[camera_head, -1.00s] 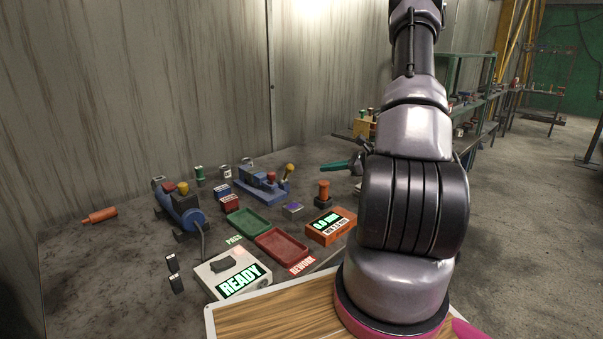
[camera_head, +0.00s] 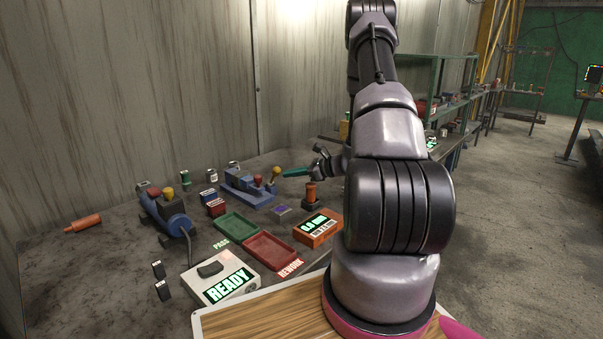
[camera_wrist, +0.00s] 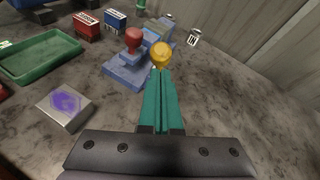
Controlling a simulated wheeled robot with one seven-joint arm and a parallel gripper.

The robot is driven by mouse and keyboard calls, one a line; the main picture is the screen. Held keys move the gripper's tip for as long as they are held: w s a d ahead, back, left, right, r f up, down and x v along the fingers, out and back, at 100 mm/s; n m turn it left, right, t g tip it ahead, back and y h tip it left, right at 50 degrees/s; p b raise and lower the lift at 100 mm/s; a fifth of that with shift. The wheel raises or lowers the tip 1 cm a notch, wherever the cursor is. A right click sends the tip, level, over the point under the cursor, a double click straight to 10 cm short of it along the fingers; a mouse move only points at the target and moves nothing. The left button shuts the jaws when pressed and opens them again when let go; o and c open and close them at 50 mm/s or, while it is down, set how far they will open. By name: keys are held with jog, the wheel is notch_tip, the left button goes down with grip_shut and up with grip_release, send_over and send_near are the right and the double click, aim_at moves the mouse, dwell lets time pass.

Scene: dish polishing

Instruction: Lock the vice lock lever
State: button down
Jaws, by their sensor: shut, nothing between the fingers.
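The vice (camera_head: 247,189) is a blue block-shaped fixture with a red-topped part (camera_wrist: 133,40) and a yellow-knobbed lever. In the head view it stands at the back of the table, left of my gripper, with the yellow knob (camera_head: 276,170) at its right end. In the wrist view the yellow knob (camera_wrist: 161,55) is straight beyond my teal fingertips (camera_wrist: 159,78), partly overlapped in line with them. My gripper (camera_head: 284,174) is shut and empty, pointing left at the knob. I cannot tell whether the tips touch the knob. The lever's shaft is mostly hidden.
A green tray (camera_head: 253,224), a red tray (camera_head: 292,250) and an orange gauge box (camera_head: 336,232) lie in front. An orange-topped post (camera_head: 311,193) stands close to my gripper. A purple-marked block (camera_wrist: 66,103) is left of my fingers. The wall is behind the vice.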

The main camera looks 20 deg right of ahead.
jog(key=shift+w+a+f, duration=0.15)
jog(key=shift+w+a, duration=0.1)
jog(key=shift+w, duration=0.05)
jog(key=shift+w+a+r+g, duration=0.1)
jog(key=shift+w+r+g, duration=0.05)
jog(key=shift+r+g, duration=0.15)
jog(key=shift+w+r+h, duration=0.15)
jog(key=shift+h, duration=0.25)
jog(key=w+a+r+m+g+h, duration=0.2)
jog(key=w+a+r+g+h, duration=0.1)
jog(key=w+g, duration=0.5)
jog(key=shift+a+g+h, duration=0.25)
jog(key=shift+g+h, duration=0.15)
jog(key=shift+h, duration=0.2)
jog(key=shift+w+a, duration=0.1)
jog(key=shift+w, duration=0.1)
dwell(0.5)
jog(key=shift+r, duration=0.1)
